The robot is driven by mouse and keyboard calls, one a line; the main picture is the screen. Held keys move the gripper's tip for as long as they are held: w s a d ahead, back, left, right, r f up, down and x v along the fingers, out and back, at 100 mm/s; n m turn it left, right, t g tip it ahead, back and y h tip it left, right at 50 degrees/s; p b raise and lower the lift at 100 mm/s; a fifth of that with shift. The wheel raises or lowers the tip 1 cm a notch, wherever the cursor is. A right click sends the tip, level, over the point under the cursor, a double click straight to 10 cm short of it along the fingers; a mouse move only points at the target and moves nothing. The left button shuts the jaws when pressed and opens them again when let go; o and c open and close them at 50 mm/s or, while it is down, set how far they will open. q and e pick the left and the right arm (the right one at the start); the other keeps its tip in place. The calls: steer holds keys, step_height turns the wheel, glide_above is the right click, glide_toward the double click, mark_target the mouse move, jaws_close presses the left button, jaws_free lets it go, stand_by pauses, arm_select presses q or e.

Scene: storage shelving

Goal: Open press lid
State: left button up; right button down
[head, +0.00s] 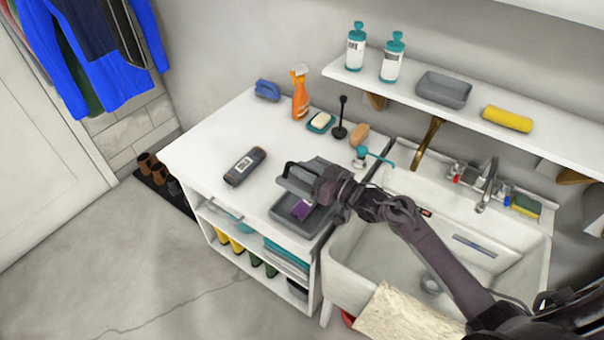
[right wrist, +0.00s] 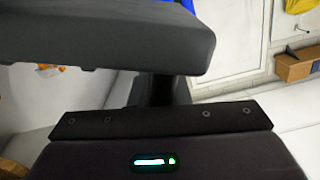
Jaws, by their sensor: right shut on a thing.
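The grey press (head: 298,211) sits near the front right corner of the white counter, beside the sink. Its lid (head: 302,178) is raised at a tilt above the lower part, with a dark handle at its left side. In the right wrist view a thick grey slab, seemingly the lid (right wrist: 110,38), fills the upper left, close to the gripper's dark body. My left gripper is not in view.
A dark bottle (head: 245,166) lies left of the press. The sink (head: 345,262) lies right, under my right arm. The counter's left part is clear.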

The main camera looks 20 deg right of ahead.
steer(key=w+d+r+m+b, duration=0.4)
steer(key=w+d+m, duration=0.2)
steer(key=d+m, duration=0.1)
steer(key=w+d+r+m+b, duration=0.4)
steer(key=w+d+m+b, duration=0.1)
steer(key=d, duration=0.5)
steer(key=shift+w+d+m, duration=0.3)
steer(key=shift+w+m, duration=0.6)
steer(key=shift+w, duration=0.4)
steer(key=c, duration=1.4)
jaws_free()
